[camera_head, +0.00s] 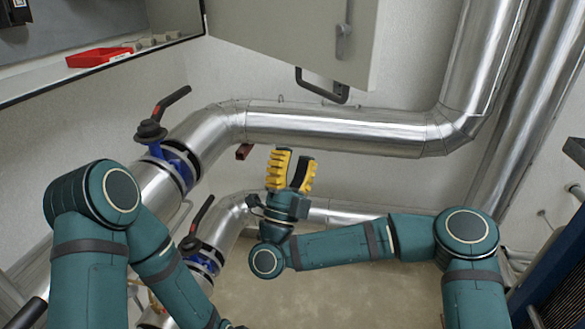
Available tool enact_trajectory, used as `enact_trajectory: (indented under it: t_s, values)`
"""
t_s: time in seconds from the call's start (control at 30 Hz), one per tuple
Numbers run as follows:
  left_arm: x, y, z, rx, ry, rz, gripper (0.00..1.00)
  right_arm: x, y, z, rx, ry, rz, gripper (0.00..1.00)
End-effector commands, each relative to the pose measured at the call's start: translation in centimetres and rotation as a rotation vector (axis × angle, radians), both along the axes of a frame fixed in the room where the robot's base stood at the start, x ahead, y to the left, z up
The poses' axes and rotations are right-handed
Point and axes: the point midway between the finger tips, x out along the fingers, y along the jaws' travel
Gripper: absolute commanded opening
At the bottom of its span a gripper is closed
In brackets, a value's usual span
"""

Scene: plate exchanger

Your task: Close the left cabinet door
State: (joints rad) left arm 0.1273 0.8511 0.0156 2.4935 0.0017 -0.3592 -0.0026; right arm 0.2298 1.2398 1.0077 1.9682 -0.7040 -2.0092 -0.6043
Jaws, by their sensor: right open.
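A light grey cabinet door (275,35) stands open at the top middle, swung out from the open cabinet (100,76) at the top left. It has a grey lever handle (343,42) near its right edge and a black bar handle (322,92) at its lower edge. The door's top is out of frame. I cannot tell if this is the left door. My right gripper (293,166), with yellow finger pads, is open and empty, pointing up below the door and apart from it in the picture. My left arm runs down out of the bottom edge; its gripper is not in view.
A red tray (98,57) lies inside the cabinet. Thick silver pipes (330,128) run behind and below the door. A valve with a red-and-black lever (172,101) stands left of my right gripper. Bare floor (320,282) shows below my right forearm.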

Motion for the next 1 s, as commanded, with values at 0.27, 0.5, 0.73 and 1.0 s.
enact_trajectory:
  t_s: [0.27,0.5,0.73,1.0]
  values:
    - [0.00,0.00,0.00,0.000,0.000,0.000,0.45,-0.95,0.25,-1.20,0.002,0.001,-0.001,0.44]
    - [0.00,0.00,0.00,0.000,0.000,0.000,0.45,-1.11,0.29,-1.32,0.002,-0.001,-0.001,0.44]
    - [0.00,0.00,0.00,0.000,0.000,0.000,0.45,-1.12,0.28,-1.28,0.002,-0.001,-0.002,0.44]
    - [0.00,0.00,0.00,0.000,0.000,0.000,0.45,-1.09,0.29,-1.29,0.000,-0.001,-0.001,0.00]
